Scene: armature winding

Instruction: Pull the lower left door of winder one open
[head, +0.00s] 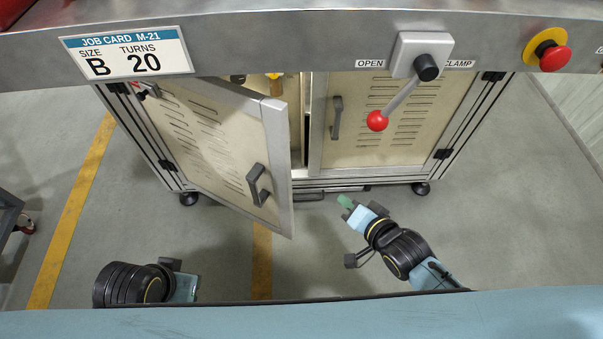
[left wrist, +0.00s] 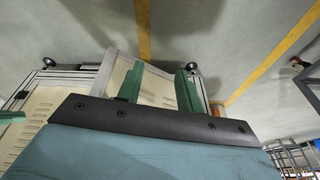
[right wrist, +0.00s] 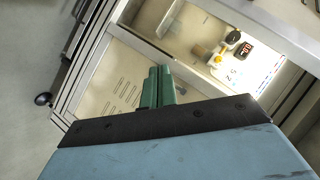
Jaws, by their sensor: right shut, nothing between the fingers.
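The lower left door (head: 215,140) of the winder is a cream vented panel in a grey frame.
The closed right door (head: 385,125) has its own handle (head: 337,118). Above it are a red-knobbed clamp lever (head: 377,120) and a red stop button (head: 554,58). A job card (head: 127,53) shows B and 20. Floor in front is clear.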

